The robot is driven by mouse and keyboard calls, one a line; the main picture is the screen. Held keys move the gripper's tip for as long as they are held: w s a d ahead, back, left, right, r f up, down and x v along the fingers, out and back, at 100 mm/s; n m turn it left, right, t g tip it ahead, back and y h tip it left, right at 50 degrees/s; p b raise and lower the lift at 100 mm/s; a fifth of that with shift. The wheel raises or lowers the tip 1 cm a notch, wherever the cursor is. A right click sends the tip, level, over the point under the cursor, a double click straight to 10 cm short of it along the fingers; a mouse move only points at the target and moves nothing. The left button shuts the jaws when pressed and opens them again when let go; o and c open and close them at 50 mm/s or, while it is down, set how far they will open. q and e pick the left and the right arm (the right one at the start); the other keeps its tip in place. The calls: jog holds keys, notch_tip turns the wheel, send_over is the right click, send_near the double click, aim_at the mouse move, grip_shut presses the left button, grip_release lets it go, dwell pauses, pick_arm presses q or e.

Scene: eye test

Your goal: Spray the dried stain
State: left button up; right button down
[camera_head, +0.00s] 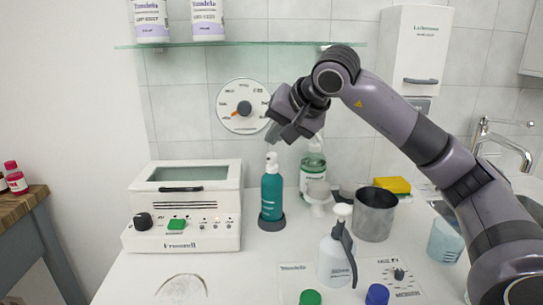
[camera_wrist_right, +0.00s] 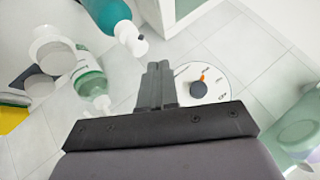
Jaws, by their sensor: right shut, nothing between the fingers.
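A dried stain (camera_head: 182,288) with a dark curved edge lies on the white counter at the front left, cut off by the lower picture edge. A white spray bottle (camera_head: 333,262) with a dark trigger stands upright at the front middle. A teal bottle (camera_head: 271,196) with a white top stands on a dark round base; it also shows in the wrist view (camera_wrist_right: 107,12). My right gripper (camera_head: 273,138) is shut and empty, above the teal bottle and apart from it; its closed fingers show in the wrist view (camera_wrist_right: 157,84). My left gripper is not in view.
A white appliance (camera_head: 185,240) stands left of the teal bottle. A green-labelled bottle (camera_head: 313,165), a grey metal pot (camera_head: 373,217) and a yellow sponge (camera_head: 395,185) stand behind. A glass shelf (camera_head: 250,44) hangs above. Green (camera_head: 310,297) and blue (camera_head: 377,295) caps are at the front edge.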

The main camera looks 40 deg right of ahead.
aim_at(275, 155)
pick_arm(q)
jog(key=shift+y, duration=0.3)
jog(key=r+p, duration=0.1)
jog(key=p, duration=0.1)
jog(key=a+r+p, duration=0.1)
jog(key=p, duration=0.1)
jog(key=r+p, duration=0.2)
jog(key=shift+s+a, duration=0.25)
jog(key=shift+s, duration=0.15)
pick_arm(e)
notch_tip(275, 155, up, 6)
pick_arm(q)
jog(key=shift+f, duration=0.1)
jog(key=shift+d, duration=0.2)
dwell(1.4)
